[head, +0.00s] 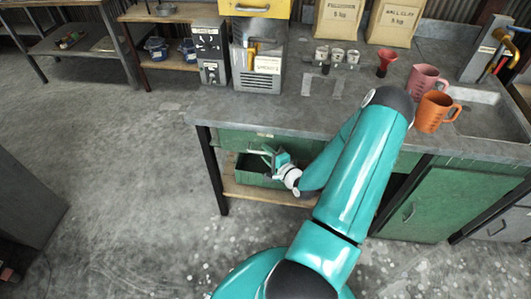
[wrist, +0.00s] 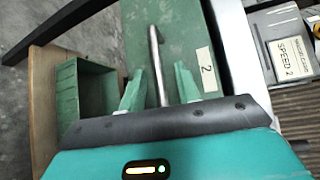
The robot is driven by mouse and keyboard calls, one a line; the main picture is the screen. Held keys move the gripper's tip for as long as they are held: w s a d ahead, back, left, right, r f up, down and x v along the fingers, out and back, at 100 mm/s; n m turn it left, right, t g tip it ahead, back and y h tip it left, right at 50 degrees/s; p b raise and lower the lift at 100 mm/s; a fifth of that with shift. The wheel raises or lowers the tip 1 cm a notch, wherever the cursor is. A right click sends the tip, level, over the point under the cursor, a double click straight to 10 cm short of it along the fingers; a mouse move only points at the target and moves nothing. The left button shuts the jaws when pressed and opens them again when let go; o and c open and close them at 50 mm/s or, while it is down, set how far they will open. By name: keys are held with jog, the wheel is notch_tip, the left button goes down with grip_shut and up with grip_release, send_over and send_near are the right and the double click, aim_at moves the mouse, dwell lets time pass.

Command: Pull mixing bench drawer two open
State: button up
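Drawer two is a green front (wrist: 185,40) with a white label reading 2 (wrist: 207,68) and a metal bar handle (wrist: 155,50). In the wrist view my gripper (wrist: 160,86) has its two green fingers apart, one on each side of the handle's near end. I see gaps between fingers and bar, and cannot tell any contact. In the head view the green drawer front (head: 238,139) sits under the grey benchtop and looks flush with it. My gripper (head: 268,156) is in front of it, and my arm hides the front's right part.
A green open bin (head: 250,170) stands on the wooden shelf (head: 235,189) below the drawer; it also shows in the wrist view (wrist: 85,90). A dark bench leg (head: 212,170) is at left. Mugs (head: 433,111) and cups stand on the benchtop. Floor to the left is clear.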

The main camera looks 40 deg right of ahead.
jog(key=shift+w+f, duration=0.1)
jog(key=shift+w, duration=0.45)
jog(key=shift+c, duration=0.3)
grip_shut()
jog(key=shift+s, duration=0.1)
